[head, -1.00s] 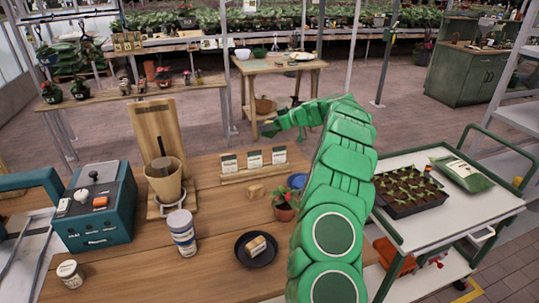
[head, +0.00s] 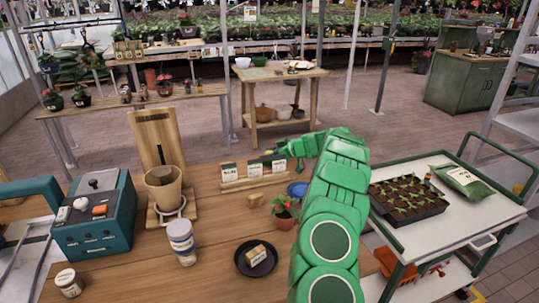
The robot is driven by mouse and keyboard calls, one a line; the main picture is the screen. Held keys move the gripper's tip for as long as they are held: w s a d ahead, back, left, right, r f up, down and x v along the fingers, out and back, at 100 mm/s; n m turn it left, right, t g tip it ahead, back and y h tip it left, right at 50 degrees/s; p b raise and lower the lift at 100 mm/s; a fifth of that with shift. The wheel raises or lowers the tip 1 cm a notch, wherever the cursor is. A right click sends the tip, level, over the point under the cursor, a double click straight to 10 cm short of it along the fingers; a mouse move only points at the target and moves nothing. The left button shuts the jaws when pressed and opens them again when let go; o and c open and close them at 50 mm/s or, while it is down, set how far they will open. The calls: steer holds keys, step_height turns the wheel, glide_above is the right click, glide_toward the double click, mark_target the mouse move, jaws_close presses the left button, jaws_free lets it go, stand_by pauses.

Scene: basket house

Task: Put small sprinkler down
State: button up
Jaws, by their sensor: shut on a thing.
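My green arm reaches over the right part of the wooden table (head: 215,265). My gripper (head: 272,153) is above the table's far edge, just behind the rack of seed packets (head: 254,182) in the picture. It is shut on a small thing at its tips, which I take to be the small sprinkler. A tiny yellowish spot shows there, but its shape is too small to make out. The held thing appears raised above the tabletop.
On the table are a blue dish (head: 297,189), a potted plant (head: 285,211), a black plate (head: 243,268), a can (head: 181,243), a jar (head: 69,282) and a teal machine (head: 97,218). A trolley (head: 462,222) stands right. Clear wood lies left of the plate.

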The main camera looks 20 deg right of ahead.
steer(key=shift+f, duration=0.1)
steer(key=o, duration=0.8)
steer(key=shift+o, duration=0.2)
steer(key=shift+s+d+r, duration=0.1)
steer(key=shift+r, duration=0.1)
steer(key=v, duration=1.1)
steer(key=shift+s+d, duration=0.25)
steer(key=shift+r, duration=0.2)
